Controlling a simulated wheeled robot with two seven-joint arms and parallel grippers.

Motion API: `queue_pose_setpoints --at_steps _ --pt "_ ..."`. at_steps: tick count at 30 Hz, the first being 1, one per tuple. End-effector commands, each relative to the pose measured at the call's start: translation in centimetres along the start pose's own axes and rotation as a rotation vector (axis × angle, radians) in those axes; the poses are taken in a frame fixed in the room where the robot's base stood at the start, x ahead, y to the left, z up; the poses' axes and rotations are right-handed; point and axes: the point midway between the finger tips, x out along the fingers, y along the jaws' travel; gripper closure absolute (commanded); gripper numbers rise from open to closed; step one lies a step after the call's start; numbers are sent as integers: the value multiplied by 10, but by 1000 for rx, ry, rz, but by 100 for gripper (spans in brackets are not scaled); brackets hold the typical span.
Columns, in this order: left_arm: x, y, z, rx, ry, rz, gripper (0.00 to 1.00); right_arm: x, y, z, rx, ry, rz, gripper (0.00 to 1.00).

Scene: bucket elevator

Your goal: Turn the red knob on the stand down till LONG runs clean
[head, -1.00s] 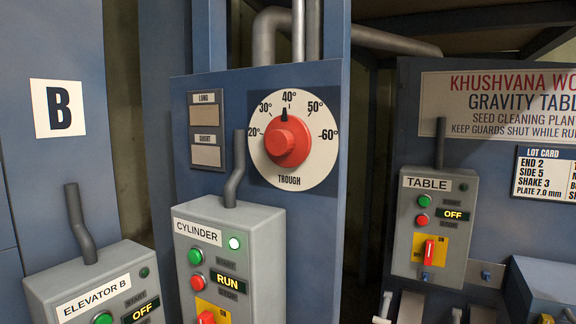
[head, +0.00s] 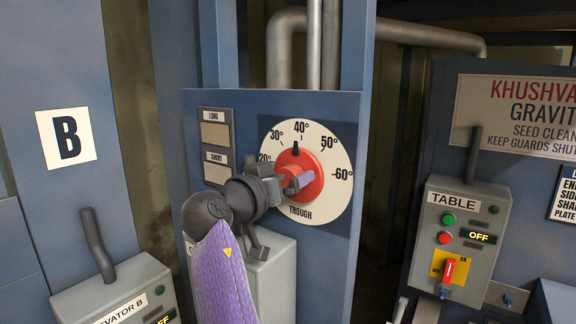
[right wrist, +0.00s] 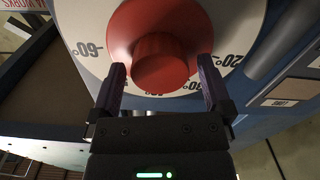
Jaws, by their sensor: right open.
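The red knob (head: 313,164) sits at the middle of the white TROUGH dial (head: 334,203) on the blue stand. Its black pointer is near the 40° mark. My right gripper (head: 290,182) is in front of the knob and hides its left part. In the right wrist view the gripper (right wrist: 163,72) is open, with one finger on each side of the knob (right wrist: 161,62); I cannot tell whether they touch it. Left of the dial are the LONG window (head: 215,135), plain tan, and the paler SHORT window (head: 217,174). My left gripper is not in view.
My right forearm covers most of the CYLINDER box (head: 277,275) below the dial. The ELEVATOR B box (head: 118,290) stands at lower left. The TABLE box (head: 455,204), showing OFF, is at right. A dark gap lies between the stand and the table machine.

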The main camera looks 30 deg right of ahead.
Motion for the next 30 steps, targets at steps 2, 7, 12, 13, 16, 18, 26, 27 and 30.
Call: queue_pose_setpoints --at_steps 2,7,12,13,16,18,26,27,30 --pt "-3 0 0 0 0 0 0 5 0 -1 0 0 0 0" --pt "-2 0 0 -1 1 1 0 7 0 1 0 0 -1 0" --pt "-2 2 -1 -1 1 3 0 6 0 1 0 0 -1 21" --pt "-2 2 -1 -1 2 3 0 6 0 1 0 0 -2 28" --pt "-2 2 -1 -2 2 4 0 6 0 1 0 0 -2 49" --pt "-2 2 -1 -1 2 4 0 6 0 1 -1 0 -2 64" --pt "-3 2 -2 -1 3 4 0 6 -1 1 -6 0 -2 90" --pt "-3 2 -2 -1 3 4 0 6 -1 0 -12 0 -2 90" --pt "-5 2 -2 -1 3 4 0 6 -1 0 -40 1 -2 90"
